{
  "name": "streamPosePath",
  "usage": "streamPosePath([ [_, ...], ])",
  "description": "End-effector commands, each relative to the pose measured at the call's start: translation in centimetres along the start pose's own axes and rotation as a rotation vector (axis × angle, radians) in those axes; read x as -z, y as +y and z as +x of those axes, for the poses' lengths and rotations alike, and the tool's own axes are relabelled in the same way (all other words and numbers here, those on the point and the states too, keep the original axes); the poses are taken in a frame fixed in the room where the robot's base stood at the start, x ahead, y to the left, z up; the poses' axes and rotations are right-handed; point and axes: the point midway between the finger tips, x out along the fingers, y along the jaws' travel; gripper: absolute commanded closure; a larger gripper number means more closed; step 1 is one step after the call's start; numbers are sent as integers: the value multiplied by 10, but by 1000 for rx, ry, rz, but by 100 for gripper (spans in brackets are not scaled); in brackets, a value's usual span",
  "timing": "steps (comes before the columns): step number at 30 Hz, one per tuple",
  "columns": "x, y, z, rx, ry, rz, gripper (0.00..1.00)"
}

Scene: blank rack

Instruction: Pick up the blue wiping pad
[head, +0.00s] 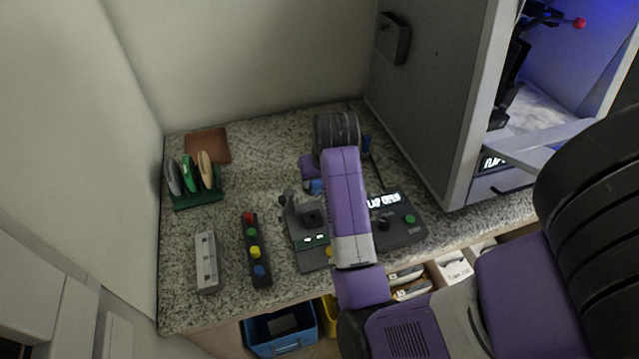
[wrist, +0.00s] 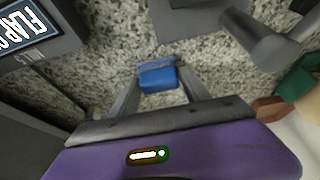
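The blue wiping pad (wrist: 158,78) shows in the middle of the wrist view, a small blue block with a paler edge on the speckled counter. My gripper (wrist: 158,71) is open, with one finger on each side of the pad. I cannot tell whether the fingers touch it or how far below them it lies. In the head view a bit of blue (head: 315,187), likely the pad, shows beside my purple hand. My arm hides much of that area.
A grey joystick unit (head: 309,222) and a panel with a lit display (head: 397,230) stand close by. A green rack with discs (head: 197,201), a brown tray (head: 207,146), a button strip (head: 256,252) and a grey bar (head: 207,262) are to the left. A grey cabinet (head: 428,100) stands at right.

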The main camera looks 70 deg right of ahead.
Motion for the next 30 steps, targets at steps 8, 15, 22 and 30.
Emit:
streamPosePath([
  [8,0,0,0,0,0,0,90],
  [15,1,0,-2,0,0,1,90],
  [22,9,0,-21,1,2,2,90],
  [30,34,0,-79,2,6,6,90],
])
